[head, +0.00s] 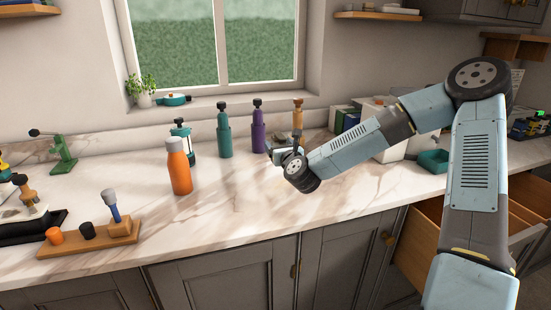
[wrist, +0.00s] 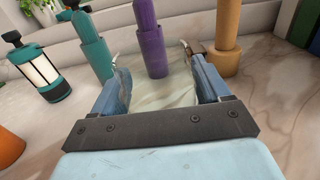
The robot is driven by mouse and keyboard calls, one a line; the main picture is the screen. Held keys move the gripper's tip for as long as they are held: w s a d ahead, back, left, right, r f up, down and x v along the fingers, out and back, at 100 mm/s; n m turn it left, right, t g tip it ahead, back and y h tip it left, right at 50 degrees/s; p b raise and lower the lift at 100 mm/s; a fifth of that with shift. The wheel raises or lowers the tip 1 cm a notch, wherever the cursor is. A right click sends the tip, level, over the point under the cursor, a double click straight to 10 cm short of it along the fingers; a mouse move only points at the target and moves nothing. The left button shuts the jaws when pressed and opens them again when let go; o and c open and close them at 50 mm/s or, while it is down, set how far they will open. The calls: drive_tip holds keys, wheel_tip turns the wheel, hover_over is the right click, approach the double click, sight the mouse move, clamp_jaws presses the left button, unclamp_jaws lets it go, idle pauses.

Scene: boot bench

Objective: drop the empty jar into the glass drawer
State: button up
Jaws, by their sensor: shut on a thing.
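My gripper (head: 288,148) is over the counter, in front of the purple and orange bottles. In the wrist view its two fingers (wrist: 154,78) stand apart and are shut on a clear, see-through thing, which looks like the empty jar (wrist: 158,95); its outline is faint. In the head view my wrist hides most of it. An open wooden drawer (head: 417,243) juts out below the counter at right, partly behind my arm. I cannot read a label or see what lies in it.
Teal (head: 224,135), purple (head: 258,130) and orange-brown (head: 298,117) bottles stand behind my gripper. A lantern (head: 182,133) and an orange bottle (head: 179,166) stand to the left. A teal tray (head: 433,161) sits at right. The front middle counter (head: 260,215) is clear.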

drive_tip(key=shift+w+a+f, duration=0.25)
drive_tip(key=shift+w+f, duration=0.1)
drive_tip(key=shift+f, duration=0.15)
drive_tip(key=shift+w+a+f, duration=0.2)
drive_tip(key=shift+w+f, duration=0.15)
drive_tip(key=shift+f, duration=0.15)
drive_tip(key=f, duration=0.3)
drive_tip(key=shift+w+f, duration=0.2)
drive_tip(key=shift+f, duration=0.1)
drive_tip(key=o, duration=1.1)
drive_tip(key=shift+o, duration=0.2)
